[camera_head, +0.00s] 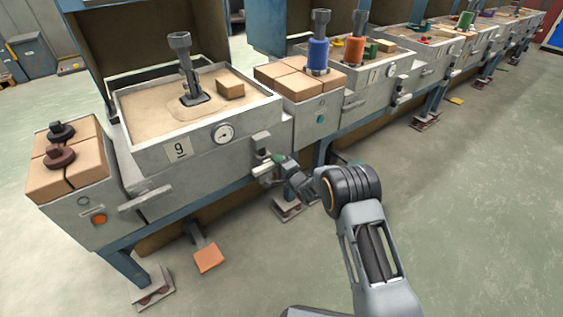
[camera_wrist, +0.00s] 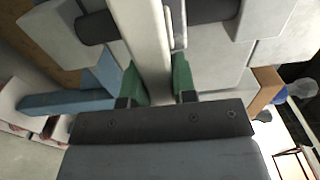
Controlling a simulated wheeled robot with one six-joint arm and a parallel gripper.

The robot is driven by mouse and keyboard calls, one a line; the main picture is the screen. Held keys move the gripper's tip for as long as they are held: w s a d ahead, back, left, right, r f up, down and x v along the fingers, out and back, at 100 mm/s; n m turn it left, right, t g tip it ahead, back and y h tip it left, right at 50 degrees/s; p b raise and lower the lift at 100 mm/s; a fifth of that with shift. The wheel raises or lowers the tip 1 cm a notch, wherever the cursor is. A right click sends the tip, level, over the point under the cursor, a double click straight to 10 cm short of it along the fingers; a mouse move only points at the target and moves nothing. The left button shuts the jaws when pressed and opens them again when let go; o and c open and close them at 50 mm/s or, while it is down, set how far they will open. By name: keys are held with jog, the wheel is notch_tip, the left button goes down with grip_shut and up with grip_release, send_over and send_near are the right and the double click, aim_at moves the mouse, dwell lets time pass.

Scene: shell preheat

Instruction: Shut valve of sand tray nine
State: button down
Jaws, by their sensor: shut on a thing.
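Sand tray nine (camera_head: 160,135) is a grey metal box of sand with a "9" label (camera_head: 178,149) and a round gauge (camera_head: 223,133) on its front. Its valve (camera_head: 262,170) sits low at the front right corner, with a pale handle. My gripper (camera_head: 277,160) reaches in from the right at this valve. In the wrist view, the pale valve handle (camera_wrist: 146,35) runs between the green finger pads of my gripper (camera_wrist: 158,80), which is shut on it. The handle's far end and the valve body are partly hidden.
Bricks with dark knobs (camera_head: 58,155) stand left of the tray. Bricks (camera_head: 300,82) and a blue bottle (camera_head: 318,55) stand to its right. More trays continue along the bench. An orange pedal (camera_head: 208,258) is below the tray. The floor (camera_head: 470,200) at right is clear.

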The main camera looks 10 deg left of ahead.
jog(key=shift+s+a, duration=0.15)
jog(key=shift+a, duration=0.05)
jog(key=c, duration=0.9)
grip_release()
jog(key=shift+a+f, duration=0.1)
jog(key=shift+d, duration=0.35)
jog(key=p+v, duration=0.4)
jog(key=v, duration=0.9)
jog(key=shift+s+d, duration=0.1)
jog(key=shift+s, duration=0.15)
